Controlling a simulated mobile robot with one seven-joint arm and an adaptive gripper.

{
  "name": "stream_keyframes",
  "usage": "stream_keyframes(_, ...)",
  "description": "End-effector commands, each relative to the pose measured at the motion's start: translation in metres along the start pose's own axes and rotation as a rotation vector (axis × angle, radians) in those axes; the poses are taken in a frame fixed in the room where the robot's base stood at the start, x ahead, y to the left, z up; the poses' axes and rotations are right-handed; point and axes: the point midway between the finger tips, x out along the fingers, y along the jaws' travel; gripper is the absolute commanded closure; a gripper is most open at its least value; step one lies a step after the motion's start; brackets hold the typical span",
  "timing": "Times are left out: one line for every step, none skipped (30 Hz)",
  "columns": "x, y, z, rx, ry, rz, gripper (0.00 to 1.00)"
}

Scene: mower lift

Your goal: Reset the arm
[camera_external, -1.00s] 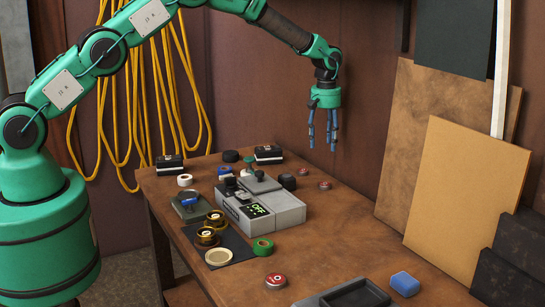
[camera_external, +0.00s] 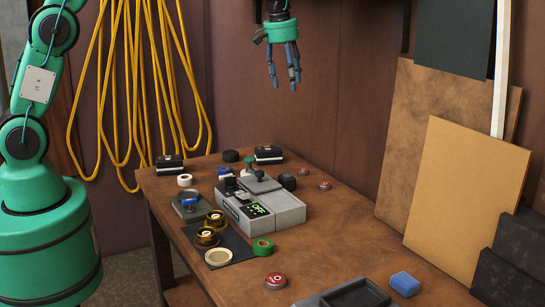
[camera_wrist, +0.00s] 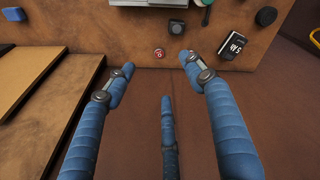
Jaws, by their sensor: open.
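My gripper (camera_external: 284,72) hangs above the far side of the workbench (camera_external: 320,232), near the brown wall, with its blue fingers pointing down. It is apart from everything on the bench. In the wrist view my gripper (camera_wrist: 160,85) shows its blue fingers spread with nothing between them. Beyond the fingertips, a small red disc (camera_wrist: 160,53) lies on the bench. In the external view my upper arm links leave the top of the picture, so part of my arm is hidden.
A grey machine (camera_external: 275,208) with an "OFF" display stands mid-bench. Around it are black boxes (camera_external: 269,154), brass pieces (camera_external: 207,236), a green roll (camera_external: 262,248) and a blue block (camera_external: 405,284). Boards (camera_external: 465,200) lean at the right. Yellow cables (camera_external: 140,90) hang on the wall.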

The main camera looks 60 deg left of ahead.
Motion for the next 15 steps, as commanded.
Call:
stream_keyframes(-0.011, -0.007, 0.007, 0.017, 0.007, 0.007, 0.46)
stream_keyframes(-0.017, -0.011, 0.011, 0.028, 0.011, 0.010, 0.46)
stream_keyframes(-0.025, -0.016, 0.016, 0.043, 0.015, 0.014, 0.46)
stream_keyframes(-0.031, -0.020, 0.020, 0.054, 0.018, 0.017, 0.46)
stream_keyframes(-0.036, -0.024, 0.024, 0.066, 0.022, 0.020, 0.46)
stream_keyframes(-0.043, -0.030, 0.030, 0.080, 0.026, 0.024, 0.46)
stream_keyframes(-0.049, -0.034, 0.034, 0.092, 0.030, 0.027, 0.46)
stream_keyframes(-0.054, -0.038, 0.038, 0.103, 0.034, 0.030, 0.46)
stream_keyframes(-0.060, -0.044, 0.044, 0.117, 0.038, 0.034, 0.46)
stream_keyframes(-0.065, -0.048, 0.049, 0.129, 0.043, 0.037, 0.46)
stream_keyframes(-0.070, -0.052, 0.053, 0.140, 0.046, 0.039, 0.46)
stream_keyframes(-0.076, -0.058, 0.059, 0.155, 0.052, 0.044, 0.46)
stream_keyframes(-0.080, -0.063, 0.063, 0.167, 0.055, 0.046, 0.46)
stream_keyframes(-0.085, -0.067, 0.068, 0.177, 0.059, 0.049, 0.46)
stream_keyframes(-0.091, -0.073, 0.074, 0.193, 0.065, 0.053, 0.46)
